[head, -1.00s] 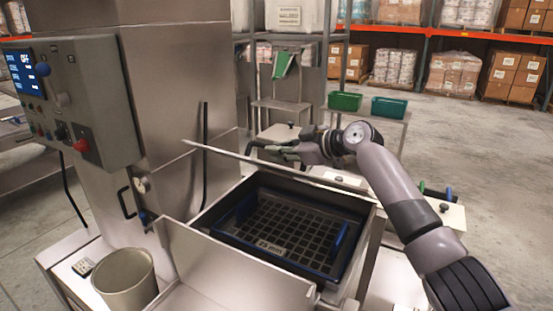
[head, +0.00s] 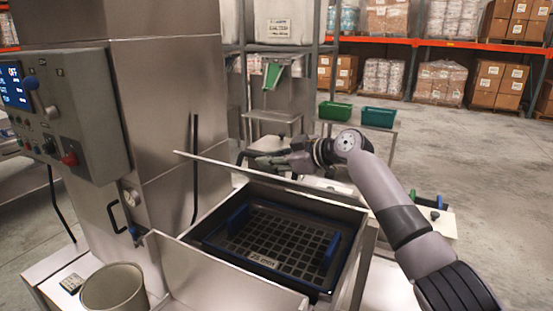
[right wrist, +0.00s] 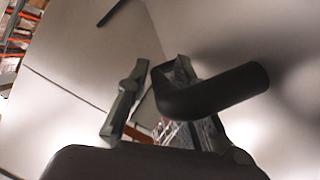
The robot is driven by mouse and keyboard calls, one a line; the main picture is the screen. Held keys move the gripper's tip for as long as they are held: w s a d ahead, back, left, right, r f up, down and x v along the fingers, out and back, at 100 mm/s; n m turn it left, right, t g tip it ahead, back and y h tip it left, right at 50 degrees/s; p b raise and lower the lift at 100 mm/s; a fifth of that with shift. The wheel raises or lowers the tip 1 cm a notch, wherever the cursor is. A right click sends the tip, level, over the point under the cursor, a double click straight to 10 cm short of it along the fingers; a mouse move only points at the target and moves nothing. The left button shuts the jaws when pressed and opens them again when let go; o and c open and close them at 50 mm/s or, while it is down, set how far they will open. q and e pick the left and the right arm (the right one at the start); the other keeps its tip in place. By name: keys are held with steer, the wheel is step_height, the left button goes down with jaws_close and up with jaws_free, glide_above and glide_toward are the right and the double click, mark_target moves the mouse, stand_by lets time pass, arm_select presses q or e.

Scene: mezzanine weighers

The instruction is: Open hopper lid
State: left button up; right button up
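The hopper (head: 345,262) is a metal box with a black grid inside, uncovered in the head view. A thin metal panel, apparently its lid (head: 225,166), stands nearly edge-on along the far rim. My right gripper (head: 250,160) is behind this panel, its fingers partly hidden. In the right wrist view, a bent black handle (right wrist: 225,92) lies by the fingertips of my right gripper (right wrist: 157,85), against or in front of the right-hand finger. The fingers are apart, with a gap beside the left-hand finger. My left gripper is not in view.
A second metal panel (head: 220,280) slants along the hopper's near side. A control box (head: 75,120) hangs on the metal column at left. A round bin (head: 113,290) stands at lower left. Green (head: 335,110) and teal bins (head: 379,117) sit on a stand behind. Open floor lies right.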

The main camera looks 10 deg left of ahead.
steer(key=v, duration=1.2)
steer(key=shift+c, duration=0.2)
